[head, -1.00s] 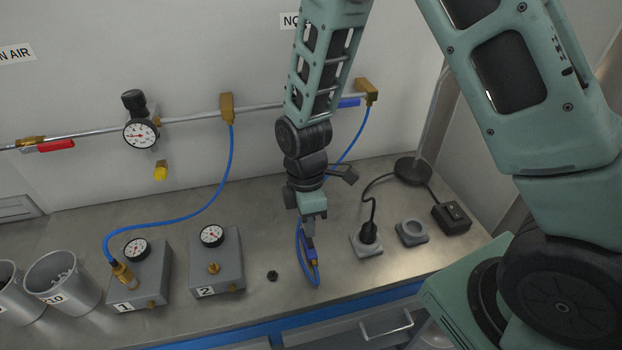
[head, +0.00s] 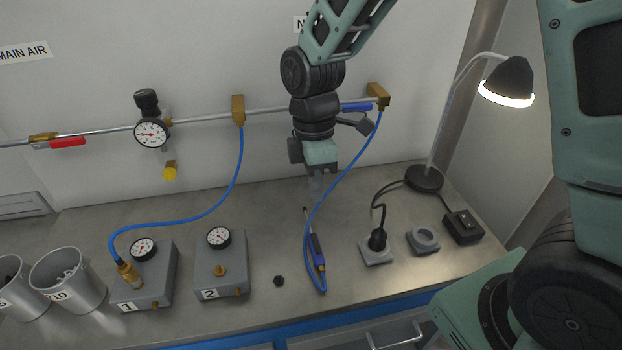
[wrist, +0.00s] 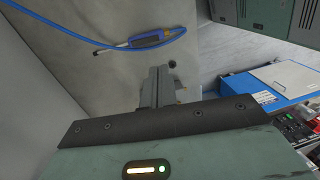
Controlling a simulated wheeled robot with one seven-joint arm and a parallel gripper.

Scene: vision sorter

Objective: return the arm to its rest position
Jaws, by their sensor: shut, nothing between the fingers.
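My gripper (head: 316,190) hangs above the bench, below the air pipe and in front of the back wall, pointing down. Its fingers are together with nothing between them; they also show in the wrist view (wrist: 158,75). A blue and orange pen-shaped tool (head: 316,249) on a blue hose lies on the bench below, apart from the fingers. The tool also shows in the wrist view (wrist: 148,40).
Gauge boxes 1 (head: 146,283) and 2 (head: 221,267) and metal cups (head: 75,284) stand left. A small dark nut (head: 279,281) lies mid-bench.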

